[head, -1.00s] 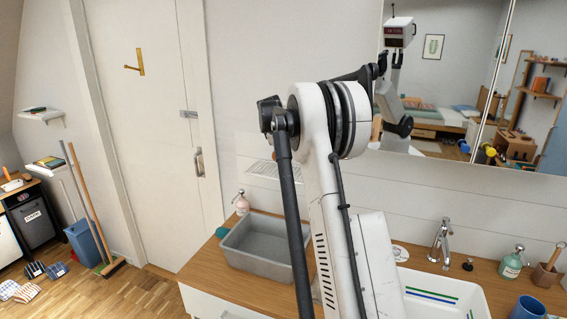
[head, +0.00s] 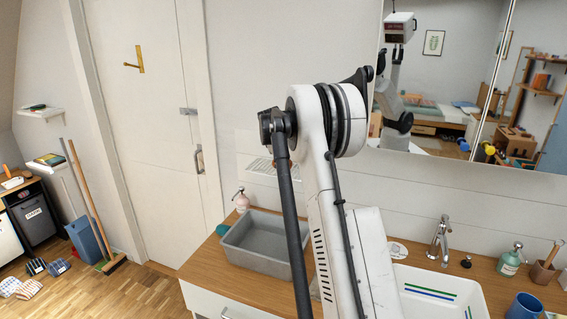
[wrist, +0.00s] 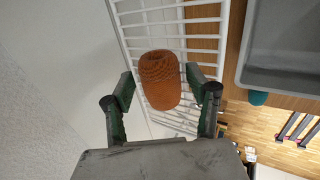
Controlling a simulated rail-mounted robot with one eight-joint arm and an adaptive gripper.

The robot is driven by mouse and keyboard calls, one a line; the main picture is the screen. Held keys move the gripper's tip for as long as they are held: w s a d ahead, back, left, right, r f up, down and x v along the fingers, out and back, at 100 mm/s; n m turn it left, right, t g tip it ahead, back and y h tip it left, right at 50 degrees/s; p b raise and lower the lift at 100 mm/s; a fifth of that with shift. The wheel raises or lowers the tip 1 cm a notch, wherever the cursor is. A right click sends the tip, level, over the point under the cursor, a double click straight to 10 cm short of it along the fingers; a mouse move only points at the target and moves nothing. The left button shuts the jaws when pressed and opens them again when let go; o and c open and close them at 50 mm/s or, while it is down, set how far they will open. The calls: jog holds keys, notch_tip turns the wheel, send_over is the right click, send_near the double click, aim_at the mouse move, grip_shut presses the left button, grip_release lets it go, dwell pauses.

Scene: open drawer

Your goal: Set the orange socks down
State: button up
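The orange socks (wrist: 159,80), rolled into a bundle, show in the wrist view between the two green fingers of my gripper (wrist: 162,88). A narrow gap shows between each finger and the socks, so the gripper looks open around them. A white barred rack (wrist: 201,28) is behind the socks; I cannot tell whether they touch it. In the head view my arm hides the gripper and the socks, and part of a white rack (head: 262,166) shows on the wall.
A grey tub (head: 262,240) stands on the wooden counter (head: 203,271), with a pink soap bottle (head: 241,201) behind it. A teal object (head: 222,230) is at its left. A white sink (head: 418,284) with a tap (head: 439,238) is to the right. A mirror (head: 440,60) hangs above.

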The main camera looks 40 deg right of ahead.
jog(key=shift+r, duration=0.2)
jog(key=b+v, duration=0.2)
jog(key=v, duration=1)
jog(key=s+a+r+m+t+y, duration=0.1)
jog(key=s+a+r, duration=0.1)
jog(key=s+a, duration=0.5)
jog(key=s+a+r+m+t, duration=0.15)
jog(key=s+a, duration=0.25)
jog(key=a, duration=0.7)
jog(key=s+a+r+y, duration=0.1)
jog(key=s+a+r, duration=0.1)
jog(key=s+a, duration=0.5)
jog(key=s+a+f+m+t+y, duration=0.1)
jog(key=s+a+f, duration=0.5)
jog(key=s+a, duration=0.3)
jog(key=s+a+f+m+t+y, duration=0.1)
jog(key=s+a+f+m+y, duration=0.1)
jog(key=s+a+f, duration=0.4)
jog(key=s+a, duration=0.3)
jog(key=s, duration=0.3)
jog(key=shift+s+a, duration=0.25)
jog(key=shift+a, duration=0.1)
jog(key=shift+f, duration=0.15)
